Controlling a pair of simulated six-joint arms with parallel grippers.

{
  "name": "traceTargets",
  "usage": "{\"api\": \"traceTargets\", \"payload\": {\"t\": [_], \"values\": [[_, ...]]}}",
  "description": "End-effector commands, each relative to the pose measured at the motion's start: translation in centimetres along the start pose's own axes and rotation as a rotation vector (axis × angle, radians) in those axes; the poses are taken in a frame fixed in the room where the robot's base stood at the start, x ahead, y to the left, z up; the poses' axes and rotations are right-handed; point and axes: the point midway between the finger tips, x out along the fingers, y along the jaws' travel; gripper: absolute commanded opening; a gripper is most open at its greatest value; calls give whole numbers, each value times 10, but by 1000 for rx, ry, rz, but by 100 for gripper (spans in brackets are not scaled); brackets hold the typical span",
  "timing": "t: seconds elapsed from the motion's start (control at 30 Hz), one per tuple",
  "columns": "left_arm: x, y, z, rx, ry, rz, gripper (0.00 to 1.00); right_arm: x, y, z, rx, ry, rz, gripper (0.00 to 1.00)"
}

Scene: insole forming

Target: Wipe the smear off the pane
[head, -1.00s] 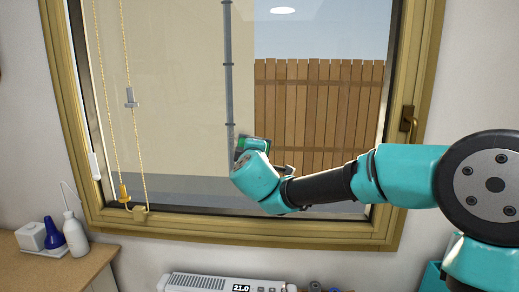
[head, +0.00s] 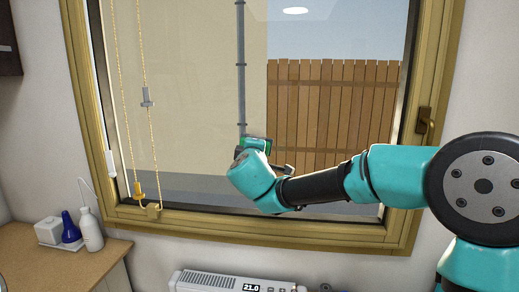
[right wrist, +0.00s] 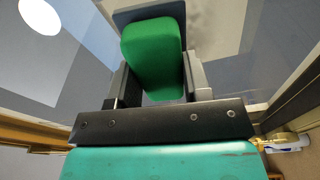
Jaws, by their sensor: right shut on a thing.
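The window pane (head: 190,110) fills most of the head view inside a yellow-brown frame. My right gripper (right wrist: 155,85) is shut on a green block (right wrist: 153,55) with a dark flat plate (right wrist: 130,14) at its far end. In the head view the green block (head: 258,144) shows at the lower middle of the pane, partly hidden by my right wrist. The plate is at or close to the glass; I cannot tell if it touches. A blurred brownish patch (right wrist: 204,22) shows beside the plate; I cannot tell if it is the smear. My left gripper is out of view.
A yellow cord (head: 155,150) hangs at the left of the window. A handle (head: 426,120) is on the right frame. Bottles (head: 90,230) stand on a wooden counter (head: 40,268) at lower left. A white unit reading 21.0 (head: 215,281) sits below the window.

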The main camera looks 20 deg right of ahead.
Motion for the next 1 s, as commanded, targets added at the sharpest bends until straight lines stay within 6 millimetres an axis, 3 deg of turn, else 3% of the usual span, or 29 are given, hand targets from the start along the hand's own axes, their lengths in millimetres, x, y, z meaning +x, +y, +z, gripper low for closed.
{"api": "traceTargets", "payload": {"t": [0.37, 1.0], "values": [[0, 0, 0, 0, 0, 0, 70, 2, -3, -4, -2, 3, -5, 17], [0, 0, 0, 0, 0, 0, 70, 3, -8, -38, -1, 2, -3, 17]]}}
